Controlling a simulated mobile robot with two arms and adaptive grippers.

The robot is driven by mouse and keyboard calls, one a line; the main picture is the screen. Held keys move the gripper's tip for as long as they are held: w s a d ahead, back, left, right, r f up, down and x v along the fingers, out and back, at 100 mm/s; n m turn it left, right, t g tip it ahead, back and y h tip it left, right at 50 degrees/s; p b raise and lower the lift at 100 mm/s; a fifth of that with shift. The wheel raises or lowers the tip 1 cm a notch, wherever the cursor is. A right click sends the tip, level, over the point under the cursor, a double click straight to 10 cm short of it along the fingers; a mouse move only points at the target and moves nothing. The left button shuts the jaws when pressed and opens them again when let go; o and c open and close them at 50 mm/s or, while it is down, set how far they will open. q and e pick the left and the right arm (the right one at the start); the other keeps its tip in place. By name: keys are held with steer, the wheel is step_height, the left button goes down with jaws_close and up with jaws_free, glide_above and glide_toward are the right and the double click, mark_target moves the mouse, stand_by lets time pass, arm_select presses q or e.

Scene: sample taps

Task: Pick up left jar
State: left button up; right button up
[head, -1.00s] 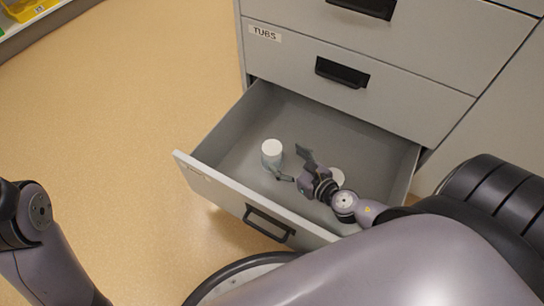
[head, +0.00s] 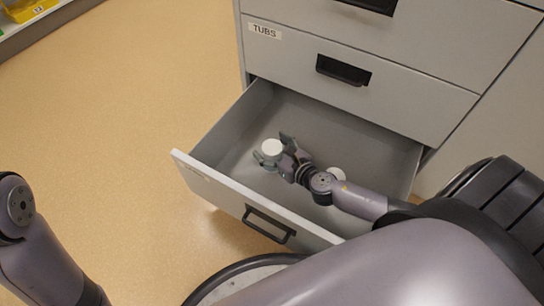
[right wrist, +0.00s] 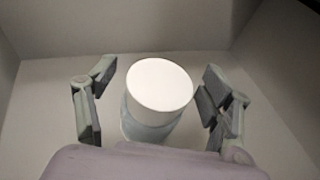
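The left jar (head: 271,148), with a white lid and a pale translucent body, stands in the open drawer (head: 215,183). It also shows in the right wrist view (right wrist: 158,95), between the two fingers. My right gripper (head: 272,152) is open around the jar; in the right wrist view its fingers (right wrist: 150,105) stand apart from the jar on both sides. A second white-lidded jar (head: 336,174) is in the drawer to the right, partly hidden by my right arm. My left gripper is not in view; only part of the left arm shows.
The drawer's walls surround the jars, and its front panel has a black handle (head: 269,224). The cabinet (head: 400,85) with a drawer labelled TUBS rises behind. The drawer floor behind the jars is clear. A shelf with a yellow item (head: 24,10) is at the far upper left.

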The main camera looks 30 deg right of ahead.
steer(key=c, duration=1.5)
